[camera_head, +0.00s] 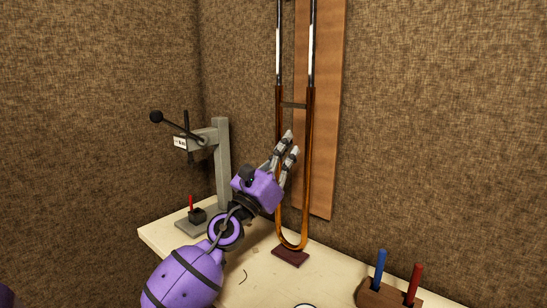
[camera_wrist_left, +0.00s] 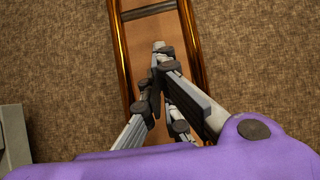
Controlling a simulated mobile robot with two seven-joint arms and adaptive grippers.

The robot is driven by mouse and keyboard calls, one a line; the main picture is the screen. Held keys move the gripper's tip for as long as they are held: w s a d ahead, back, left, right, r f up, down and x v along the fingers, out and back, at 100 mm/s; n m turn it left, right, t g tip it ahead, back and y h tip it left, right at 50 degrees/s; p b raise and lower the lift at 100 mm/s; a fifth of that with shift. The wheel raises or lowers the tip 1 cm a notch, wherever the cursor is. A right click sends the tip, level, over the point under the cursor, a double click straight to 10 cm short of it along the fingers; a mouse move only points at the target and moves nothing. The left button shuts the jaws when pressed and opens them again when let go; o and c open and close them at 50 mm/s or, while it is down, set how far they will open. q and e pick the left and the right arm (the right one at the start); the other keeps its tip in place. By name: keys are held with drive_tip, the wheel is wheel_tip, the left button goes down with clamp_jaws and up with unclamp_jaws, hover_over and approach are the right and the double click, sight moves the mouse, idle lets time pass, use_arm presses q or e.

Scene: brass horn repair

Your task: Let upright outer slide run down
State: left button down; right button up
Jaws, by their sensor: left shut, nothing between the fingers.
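The outer slide (camera_head: 307,190) is a long brass U standing upright, with its bow at the bottom and a cross brace (camera_head: 293,105) near its top. Bright inner slide tubes (camera_head: 279,55) rise out of it and leave the top of the picture. The bow hangs over or rests on a dark red pad (camera_head: 290,257); I cannot tell if they touch. My left gripper (camera_head: 291,142) is shut and empty at the slide, below the brace. In the left wrist view its fingertips (camera_wrist_left: 160,47) lie between the two outer slide tubes (camera_wrist_left: 123,60), below the brace (camera_wrist_left: 148,11). My right gripper is out of view.
A brown board (camera_head: 325,130) stands behind the slide against the woven wall. A grey press (camera_head: 222,165) with a black knob stands left on the pale bench (camera_head: 255,285). A wooden holder (camera_head: 385,297) with blue and red handles is at the lower right.

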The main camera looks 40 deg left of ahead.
use_arm(q)
drive_tip(key=r+p, duration=0.1)
drive_tip(key=w+r, duration=0.1)
drive_tip(key=r, duration=0.1)
drive_tip(key=r+p, duration=0.1)
drive_tip(key=shift+w+r+p, duration=0.25)
drive_tip(key=shift+w+p, duration=0.05)
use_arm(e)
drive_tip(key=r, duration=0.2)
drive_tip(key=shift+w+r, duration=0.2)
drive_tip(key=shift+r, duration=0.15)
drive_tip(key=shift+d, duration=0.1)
